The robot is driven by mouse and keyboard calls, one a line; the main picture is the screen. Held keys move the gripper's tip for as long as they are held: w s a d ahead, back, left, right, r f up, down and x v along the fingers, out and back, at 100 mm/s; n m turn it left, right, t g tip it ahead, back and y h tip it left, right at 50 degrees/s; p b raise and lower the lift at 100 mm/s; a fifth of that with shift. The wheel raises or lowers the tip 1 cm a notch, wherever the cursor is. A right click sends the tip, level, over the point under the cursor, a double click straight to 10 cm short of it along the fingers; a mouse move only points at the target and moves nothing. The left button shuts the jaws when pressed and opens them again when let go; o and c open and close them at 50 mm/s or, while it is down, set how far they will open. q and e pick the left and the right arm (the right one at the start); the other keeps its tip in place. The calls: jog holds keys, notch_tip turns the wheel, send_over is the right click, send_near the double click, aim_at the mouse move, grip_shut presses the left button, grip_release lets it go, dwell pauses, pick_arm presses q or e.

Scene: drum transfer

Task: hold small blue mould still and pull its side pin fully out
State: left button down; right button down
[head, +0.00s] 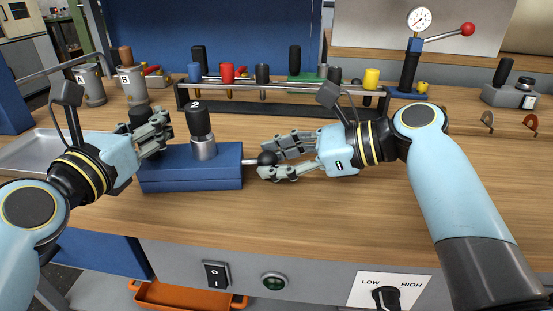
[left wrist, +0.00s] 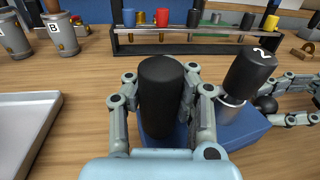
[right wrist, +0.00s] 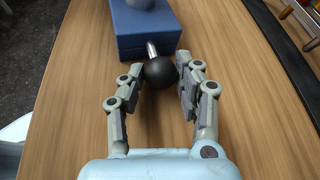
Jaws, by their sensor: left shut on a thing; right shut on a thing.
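The small blue mould (head: 190,178) lies on the wooden bench at centre-left. A black-topped post marked 2 (head: 200,122) stands on it. My left gripper (head: 156,130) is shut on a thick black grip (left wrist: 165,100) at the mould's left end, with fingers on both sides. The side pin (right wrist: 152,50) is a bright rod coming out of the mould's right end, with a black ball (right wrist: 160,72) on it. Part of the rod is visible between mould and ball. My right gripper (right wrist: 160,85) is shut on the black ball, with its fingertips beside it.
A grey metal tray (head: 40,152) is at the left. Two grey canisters, one marked B (head: 132,85), stand behind my left gripper. A rack (head: 270,88) with coloured handles runs along the back. A gauge press (head: 412,60) is at the back right. The front right bench is clear.

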aim_at(301, 177)
jog(key=shift+s+d+f, duration=0.15)
jog(key=shift+d, duration=1.85)
jog(key=c, duration=0.9)
grip_release()
jog(key=v, duration=1.2)
